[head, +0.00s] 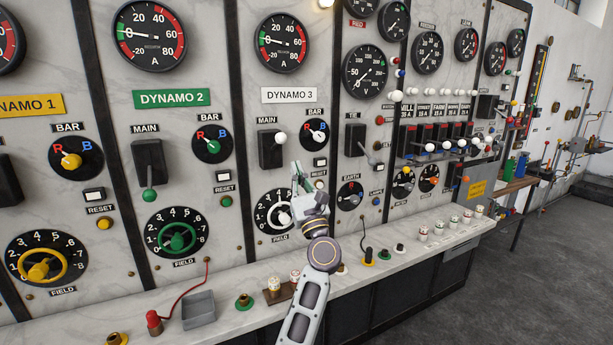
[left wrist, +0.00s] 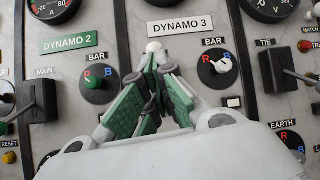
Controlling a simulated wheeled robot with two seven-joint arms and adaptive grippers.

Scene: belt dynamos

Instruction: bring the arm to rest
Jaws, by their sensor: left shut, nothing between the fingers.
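My left gripper (head: 297,172) is shut and empty in front of the DYNAMO 3 panel, its arm reaching up from the bottom. The white-knobbed MAIN switch (head: 271,149) is just up and left of its fingertips. The white BAR knob (head: 315,131) is just above and to the right. The white FIELD dial (head: 272,212) is partly hidden by my wrist. In the left wrist view my shut green-padded fingers (left wrist: 156,66) cover most of the MAIN switch; its white knob (left wrist: 154,46) shows at their tips. I cannot tell whether they touch. My right gripper is not in view.
A marble ledge (head: 345,288) runs below the panels with a grey tray (head: 199,309), a red plug with its cord and several sockets. The DYNAMO 2 MAIN lever (head: 149,183) sticks out at left. Open grey floor (head: 540,270) lies at right.

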